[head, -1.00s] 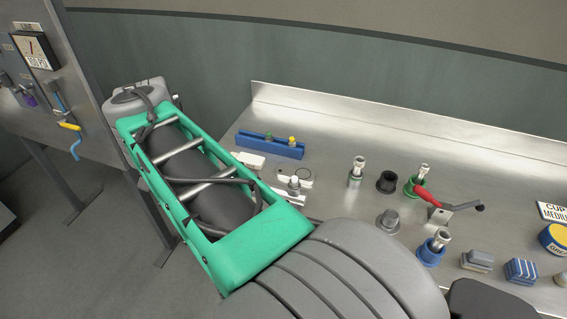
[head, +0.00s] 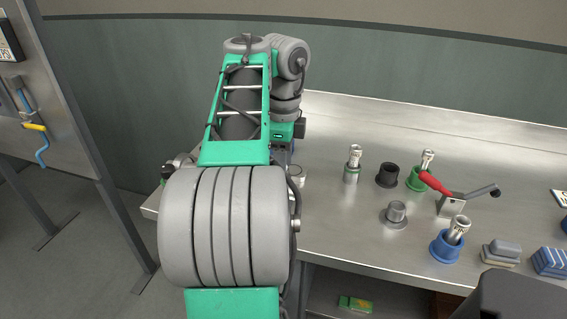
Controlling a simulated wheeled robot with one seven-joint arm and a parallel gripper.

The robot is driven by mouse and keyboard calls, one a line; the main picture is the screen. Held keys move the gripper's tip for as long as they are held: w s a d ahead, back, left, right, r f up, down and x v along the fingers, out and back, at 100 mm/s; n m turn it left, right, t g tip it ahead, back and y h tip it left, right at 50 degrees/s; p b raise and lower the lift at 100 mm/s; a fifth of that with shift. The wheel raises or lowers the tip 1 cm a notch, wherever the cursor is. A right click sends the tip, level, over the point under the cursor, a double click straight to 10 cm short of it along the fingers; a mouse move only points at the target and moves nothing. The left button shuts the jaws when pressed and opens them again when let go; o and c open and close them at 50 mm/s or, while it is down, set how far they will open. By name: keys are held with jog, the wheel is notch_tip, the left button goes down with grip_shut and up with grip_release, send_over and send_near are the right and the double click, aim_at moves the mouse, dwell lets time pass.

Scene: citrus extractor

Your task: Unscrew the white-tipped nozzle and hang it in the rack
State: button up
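My arm stands over the left end of the steel bench, with its wrist pointing down. The fingers of my gripper are hidden behind my own arm link, so I cannot see whether they hold anything. A small round whitish-grey piece (head: 297,171) shows at the right edge of my arm, beside the wrist. I cannot tell whether it is the nozzle or part of its mount. The blue rack and the white-tipped nozzle are not visible; my arm covers that part of the bench.
On the steel bench (head: 340,220) to the right stand a metal-topped fitting (head: 351,174), a black cup (head: 387,175), a green holder (head: 415,180), a grey flanged piece (head: 396,213), a red-handled lever clamp (head: 436,184) and a blue holder (head: 444,247). A blue-and-yellow handle (head: 42,155) hangs on the left panel.

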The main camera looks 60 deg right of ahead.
grip_shut()
jog(key=shift+n, duration=6.1)
jog(key=shift+c, duration=1.6)
grip_release()
jog(key=shift+m, duration=2.8)
